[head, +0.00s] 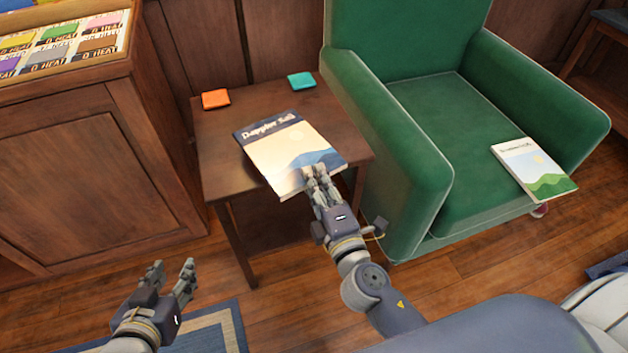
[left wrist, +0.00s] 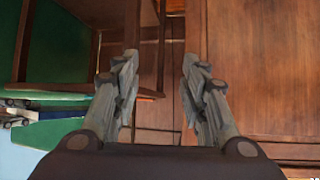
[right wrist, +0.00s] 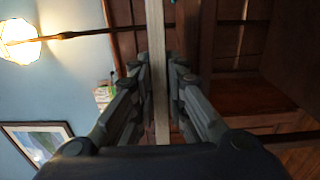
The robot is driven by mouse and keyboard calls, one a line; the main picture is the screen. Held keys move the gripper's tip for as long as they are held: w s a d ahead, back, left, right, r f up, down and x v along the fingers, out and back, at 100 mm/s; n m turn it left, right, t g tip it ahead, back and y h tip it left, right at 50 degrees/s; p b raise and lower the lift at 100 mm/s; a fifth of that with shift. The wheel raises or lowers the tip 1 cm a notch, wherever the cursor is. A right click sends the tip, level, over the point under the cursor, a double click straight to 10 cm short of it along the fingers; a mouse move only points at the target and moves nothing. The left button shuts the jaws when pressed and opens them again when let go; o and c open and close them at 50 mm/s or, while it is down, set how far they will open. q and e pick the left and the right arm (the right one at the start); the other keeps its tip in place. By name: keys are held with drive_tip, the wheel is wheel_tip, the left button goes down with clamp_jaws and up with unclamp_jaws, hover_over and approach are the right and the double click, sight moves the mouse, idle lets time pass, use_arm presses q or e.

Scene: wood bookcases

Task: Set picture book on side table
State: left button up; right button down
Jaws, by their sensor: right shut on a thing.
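A picture book (head: 290,150) with a dark blue title band and a pale cover with blue hills is over the side table (head: 215,130). Its near corner reaches past the table's front edge; I cannot tell whether it touches the top. My right gripper (head: 316,172) is shut on the book's near right edge. In the right wrist view the book (right wrist: 158,70) shows edge-on as a pale strip between the fingers (right wrist: 160,85). My left gripper (head: 172,268) is open and empty, low in front of the wooden cabinet. Its spread fingers show in the left wrist view (left wrist: 158,75).
An orange square (head: 215,99) and a teal square (head: 301,80) lie at the back of the tabletop. A green armchair (head: 410,150) stands close on the right, with another book (head: 533,168) on its seat. A wooden cabinet (head: 90,170) stands on the left.

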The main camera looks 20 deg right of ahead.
drive_tip(key=shift+w+f, duration=0.1)
drive_tip(key=shift+w, duration=0.85)
use_arm(q)
drive_tip(key=w+d+r+t+h+b, duration=0.1)
drive_tip(key=w+r+t, duration=0.3)
drive_tip(key=r, duration=0.5)
drive_tip(key=shift+w+d+r+t+h+b, duration=0.35)
drive_tip(key=shift+d+t+b, duration=0.3)
drive_tip(key=shift+d+t, duration=0.3)
use_arm(e)
drive_tip(key=shift+f, duration=1.7)
use_arm(q)
drive_tip(key=shift+w+r, duration=0.1)
drive_tip(key=shift+r, duration=0.1)
use_arm(e)
drive_tip(key=shift+f, duration=0.1)
use_arm(q)
drive_tip(key=shift+r+t, duration=0.2)
drive_tip(key=shift+t, duration=0.05)
use_arm(e)
drive_tip(key=c, duration=1.6)
unclamp_jaws()
